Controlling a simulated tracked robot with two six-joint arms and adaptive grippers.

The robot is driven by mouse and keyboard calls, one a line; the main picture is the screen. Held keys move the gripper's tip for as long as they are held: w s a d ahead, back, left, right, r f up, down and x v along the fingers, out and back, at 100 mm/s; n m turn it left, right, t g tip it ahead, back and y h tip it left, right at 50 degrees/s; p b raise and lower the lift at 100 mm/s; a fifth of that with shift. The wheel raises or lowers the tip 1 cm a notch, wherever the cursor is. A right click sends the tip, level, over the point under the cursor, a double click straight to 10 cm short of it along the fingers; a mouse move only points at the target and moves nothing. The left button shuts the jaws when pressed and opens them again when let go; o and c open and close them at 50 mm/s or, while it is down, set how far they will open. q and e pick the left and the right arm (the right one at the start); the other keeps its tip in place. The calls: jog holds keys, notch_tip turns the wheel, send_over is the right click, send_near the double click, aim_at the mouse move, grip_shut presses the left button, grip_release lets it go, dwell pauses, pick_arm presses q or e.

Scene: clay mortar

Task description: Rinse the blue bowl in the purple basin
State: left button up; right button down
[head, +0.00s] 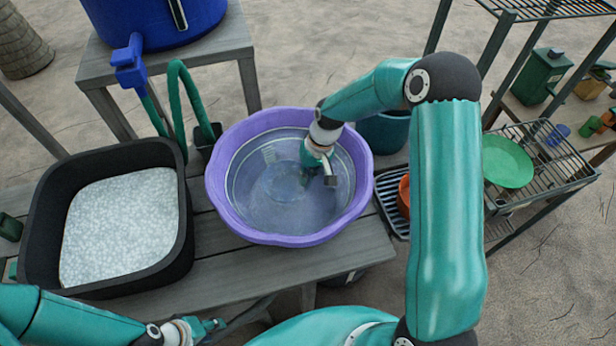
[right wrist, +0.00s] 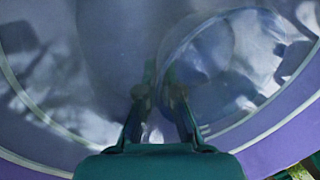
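The purple basin (head: 222,192) stands on the grey bench, holding clear water. The blue bowl (head: 280,188) shows faintly as a round shape under the water, and its curved rim shows in the right wrist view (right wrist: 225,65). My right gripper (right wrist: 161,85) reaches down into the basin. Its fingers are close together at the bowl's left rim and appear shut on it; water and reflections blur the contact. In the head view the right fingertips are hard to make out. My left gripper (head: 212,327) is low at the left, away from the basin; its finger gap is unclear.
A black tub (head: 185,235) of foamy white liquid stands left of the basin. A blue barrel with a tap (head: 130,65) and a green hose (head: 175,100) are behind. Right are a dark rack (head: 393,205), an orange bowl (head: 403,195) and a wire shelf with a green plate (head: 508,162).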

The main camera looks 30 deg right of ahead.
jog(key=shift+s+d, duration=0.25)
jog(key=shift+d, duration=0.3)
jog(key=shift+r, duration=0.1)
notch_tip(320, 180, up, 16)
jog(key=p, duration=0.9)
dwell(1.0)
